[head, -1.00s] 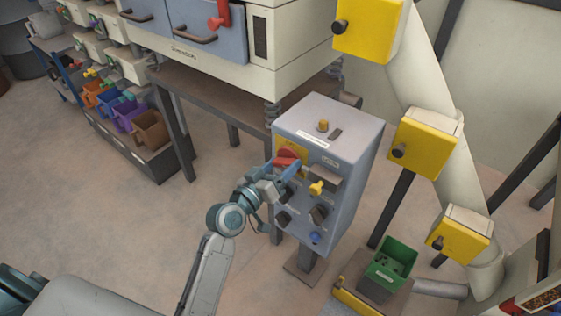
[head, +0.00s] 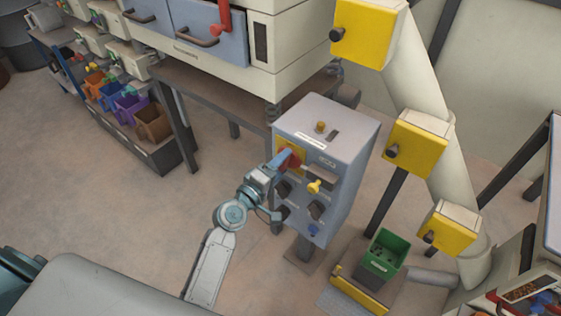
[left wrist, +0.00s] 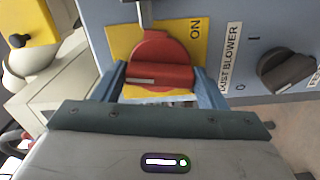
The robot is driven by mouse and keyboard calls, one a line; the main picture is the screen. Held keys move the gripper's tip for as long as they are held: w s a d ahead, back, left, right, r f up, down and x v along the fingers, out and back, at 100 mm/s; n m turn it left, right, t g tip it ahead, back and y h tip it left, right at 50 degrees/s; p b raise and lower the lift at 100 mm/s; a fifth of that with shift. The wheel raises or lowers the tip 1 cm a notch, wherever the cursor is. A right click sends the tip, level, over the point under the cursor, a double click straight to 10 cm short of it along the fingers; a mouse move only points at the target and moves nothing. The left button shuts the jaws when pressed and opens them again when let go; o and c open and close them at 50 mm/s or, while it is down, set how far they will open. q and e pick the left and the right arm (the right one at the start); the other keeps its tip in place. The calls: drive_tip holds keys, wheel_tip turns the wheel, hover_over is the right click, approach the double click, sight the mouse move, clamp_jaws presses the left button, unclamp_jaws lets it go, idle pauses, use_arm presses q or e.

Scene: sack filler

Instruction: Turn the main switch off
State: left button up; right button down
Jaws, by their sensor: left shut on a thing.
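The main switch is a red rotary knob (head: 287,160) on a yellow plate (head: 284,148), at the upper left of the grey control box's front face (head: 290,215). In the left wrist view the red knob (left wrist: 160,72) sits between my fingers, with "ON" on the yellow plate to its right. My left gripper (head: 282,158) is shut on the knob, its blue fingers on both sides of the grip. A grey metal piece (left wrist: 145,14) shows just above the knob. My right gripper is not in view.
Dark knobs, including the dust blower knob (left wrist: 287,70), a yellow knob (head: 314,187) and a blue button (head: 313,229) share the panel. A green bin (head: 383,254) stands right of the box. Yellow boxes (head: 415,147) line the pale pipe behind.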

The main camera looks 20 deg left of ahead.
use_arm(q)
drive_tip(key=shift+n+p, duration=0.35)
drive_tip(key=shift+n, duration=0.75)
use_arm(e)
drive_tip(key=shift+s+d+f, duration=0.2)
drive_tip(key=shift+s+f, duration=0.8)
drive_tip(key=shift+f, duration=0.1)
use_arm(q)
drive_tip(key=o, duration=1)
drive_tip(key=b+v, duration=0.2)
drive_tip(key=v, duration=0.9)
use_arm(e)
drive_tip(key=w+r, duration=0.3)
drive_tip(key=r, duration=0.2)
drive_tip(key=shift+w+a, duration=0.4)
